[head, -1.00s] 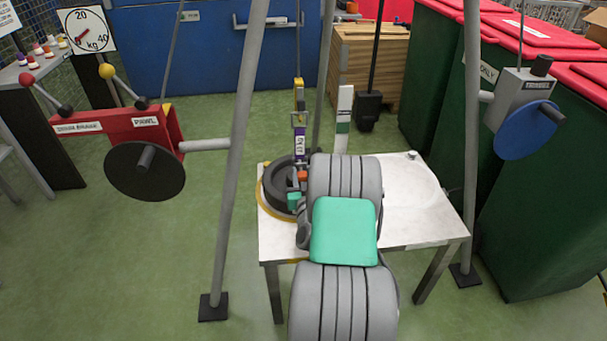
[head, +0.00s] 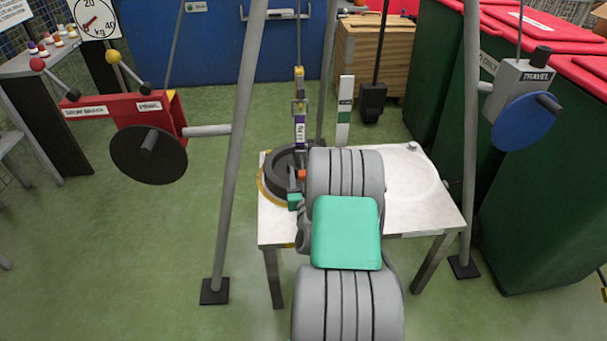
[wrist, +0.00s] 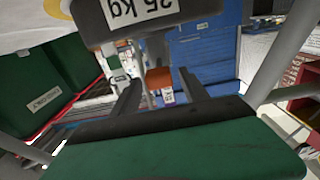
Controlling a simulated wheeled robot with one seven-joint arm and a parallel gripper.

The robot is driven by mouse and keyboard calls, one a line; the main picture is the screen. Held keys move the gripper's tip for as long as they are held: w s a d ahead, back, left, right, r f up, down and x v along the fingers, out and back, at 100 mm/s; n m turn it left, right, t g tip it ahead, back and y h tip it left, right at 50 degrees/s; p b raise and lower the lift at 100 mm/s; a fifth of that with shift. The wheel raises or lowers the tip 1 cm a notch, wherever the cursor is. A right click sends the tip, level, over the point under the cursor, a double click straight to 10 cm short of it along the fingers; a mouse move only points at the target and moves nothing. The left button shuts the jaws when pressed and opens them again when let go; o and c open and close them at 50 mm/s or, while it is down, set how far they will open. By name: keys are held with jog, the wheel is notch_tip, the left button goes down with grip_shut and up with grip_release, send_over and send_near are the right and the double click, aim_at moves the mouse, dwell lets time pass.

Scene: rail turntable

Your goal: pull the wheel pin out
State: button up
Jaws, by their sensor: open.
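A dark wheel with a short peg (head: 150,141) sits on a red box (head: 125,110) at the left of the head view. A blue wheel (head: 523,124) with a dark peg (head: 548,104) sits on a grey box labelled TRAVEL at the right. I cannot tell which part is the wheel pin. My gripper (head: 298,184) is beside the dark round weight (head: 277,166) on the white table, partly hidden by my arm. In the wrist view my gripper (wrist: 160,92) has its two dark fingers apart. An orange block (wrist: 158,77) shows between them, but I cannot tell its distance.
The white table (head: 405,185) stands between grey frame legs (head: 236,150). A hanging line with a purple tag (head: 299,130) drops to the weight. Green bins (head: 545,220) with red lids stand at right.

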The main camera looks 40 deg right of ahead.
jog(key=b+v, duration=0.3)
jog(key=v, duration=0.4)
jog(key=shift+s+a, duration=0.2)
jog(key=shift+s, duration=0.2)
